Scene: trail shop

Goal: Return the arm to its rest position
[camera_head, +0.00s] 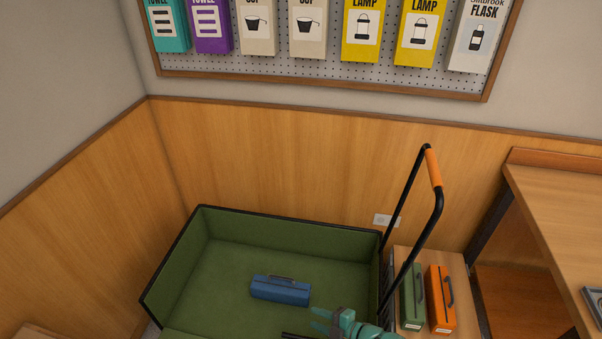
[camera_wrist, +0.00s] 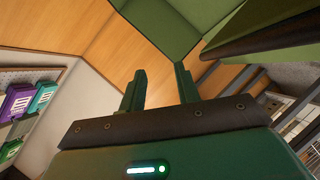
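My gripper (camera_head: 318,320) is at the bottom middle of the head view, over the right front part of a green-lined cart (camera_head: 240,236). In the wrist view my gripper (camera_wrist: 160,88) has its two fingers apart with nothing between them. A blue toolbox (camera_head: 280,290) with a handle on top lies on the cart's floor, just left of and beyond my gripper, apart from it in the picture. Most of my arm is out of view below.
The cart's black handle with an orange grip (camera_head: 433,168) rises to the right of my gripper. Green (camera_head: 412,300) and orange (camera_head: 440,298) toolboxes stand on a low wooden surface beside it. A wooden counter (camera_head: 560,220) is at right. A pegboard (camera_head: 330,70) holds several packages behind.

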